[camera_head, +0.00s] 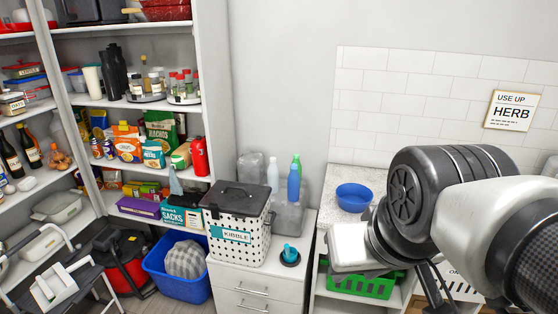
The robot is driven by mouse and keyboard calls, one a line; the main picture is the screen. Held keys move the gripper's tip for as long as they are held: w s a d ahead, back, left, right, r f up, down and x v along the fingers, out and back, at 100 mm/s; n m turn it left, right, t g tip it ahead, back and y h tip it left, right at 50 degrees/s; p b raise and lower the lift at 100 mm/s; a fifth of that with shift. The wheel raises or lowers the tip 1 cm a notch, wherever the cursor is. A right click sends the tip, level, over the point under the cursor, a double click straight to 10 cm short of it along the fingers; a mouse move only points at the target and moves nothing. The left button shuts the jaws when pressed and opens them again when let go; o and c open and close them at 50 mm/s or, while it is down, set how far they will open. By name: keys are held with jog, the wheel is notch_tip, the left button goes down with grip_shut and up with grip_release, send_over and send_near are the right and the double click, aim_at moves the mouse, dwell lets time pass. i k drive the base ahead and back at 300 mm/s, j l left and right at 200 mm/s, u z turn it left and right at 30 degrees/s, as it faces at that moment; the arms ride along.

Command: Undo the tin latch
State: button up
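The kibble tin (222,251) is white with black dots, with a teal KIBBLE label on its front. It stands upright on a white drawer cabinet, left of centre. Its dark lid (240,191) sits on top and looks closed. A small dark part (271,219) shows at the tin's upper right edge; I cannot tell whether it is the latch or its state. My gripper (349,246) shows as a white block at the end of my arm, to the right of the tin and apart from it. Its fingers cannot be made out.
A teal scoop or cup (290,254) stands right of the tin. Blue and clear bottles (294,180) stand behind it. A blue bowl (354,197) is on the counter, with a green basket (362,286) below. A blue bin (178,282) and shelves are left.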

aim_at(214, 208)
jog(key=z, duration=0.7)
jog(key=u, duration=1.4)
jog(key=z, duration=0.25)
jog(key=i+j+z, duration=0.8)
jog(key=i+j, duration=0.2)
jog(key=j, duration=0.15)
jog(key=i+j+z, duration=0.1)
jog(key=j, duration=0.25)
jog(key=i+j, duration=0.25)
jog(key=i+j+z, duration=0.1)
jog(key=j, duration=0.35)
jog(key=i+j, duration=0.2)
jog(key=j, duration=0.15)
